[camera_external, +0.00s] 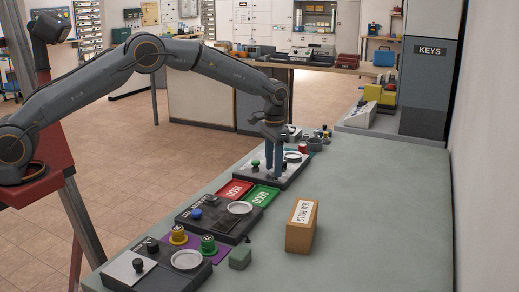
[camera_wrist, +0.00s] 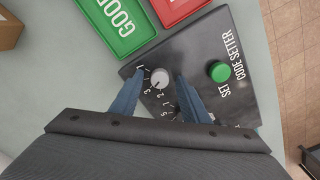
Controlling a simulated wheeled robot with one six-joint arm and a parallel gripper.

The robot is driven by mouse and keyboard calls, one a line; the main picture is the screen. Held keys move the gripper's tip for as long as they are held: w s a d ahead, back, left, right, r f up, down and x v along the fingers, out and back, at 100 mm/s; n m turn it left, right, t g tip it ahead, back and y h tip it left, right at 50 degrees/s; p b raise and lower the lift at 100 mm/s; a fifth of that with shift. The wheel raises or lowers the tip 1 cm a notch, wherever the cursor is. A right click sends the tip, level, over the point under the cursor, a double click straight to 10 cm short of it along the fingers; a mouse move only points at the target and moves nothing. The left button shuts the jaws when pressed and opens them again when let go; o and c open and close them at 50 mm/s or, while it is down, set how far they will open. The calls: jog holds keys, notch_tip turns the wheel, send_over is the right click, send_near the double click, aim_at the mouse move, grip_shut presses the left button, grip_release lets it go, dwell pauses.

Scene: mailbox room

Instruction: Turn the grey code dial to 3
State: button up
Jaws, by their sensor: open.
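The grey code dial (camera_wrist: 160,78) is a small round knob on the dark code setter panel (camera_wrist: 245,100), with white numbers printed around it. I cannot read its setting surely. My gripper (camera_wrist: 159,76) is open, its two blue fingers on either side of the dial in the wrist view; contact cannot be told. A green button (camera_wrist: 220,72) labelled SET is on the same panel, right of the dial. In the external view my gripper (camera_external: 274,170) points down over the panel, and its fingers hide the dial there. The green button (camera_external: 255,164) is left of the fingers.
A green GOOD tray (camera_external: 263,195) and a red tray (camera_external: 234,189) lie near the panel. Other dark panels (camera_external: 219,222) stand nearer the camera. A cardboard box (camera_external: 301,228) stands on the table (camera_external: 375,215), whose right side is clear.

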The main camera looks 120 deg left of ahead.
notch_tip(320, 180, up, 8)
jog(key=shift+f+b, duration=0.25)
jog(key=shift+b, duration=0.5)
jog(key=w+d+m, duration=0.2)
jog(key=d, duration=1.5)
jog(key=w+d+m, duration=0.3)
jog(key=d, duration=1.3)
jog(key=s+d+f+m, duration=0.1)
jog(key=s+d, duration=0.4)
jog(key=d, duration=0.2)
jog(key=s+d+m, duration=0.1)
jog(key=s+d, duration=0.4)
jog(key=d, duration=0.2)
jog(key=s+d+f+m, duration=0.1)
jog(key=s+d, duration=0.4)
jog(key=d, duration=0.3)
jog(key=shift+d+f+m, duration=0.1)
jog(key=shift+f+m, duration=0.2)
jog(key=shift+m, duration=0.1)
jog(key=s+d+f+m, duration=0.1)
jog(key=s+d, duration=0.3)
jog(key=s, duration=0.3)
jog(key=shift+f, duration=0.35)
jog(key=shift+r, duration=0.1)
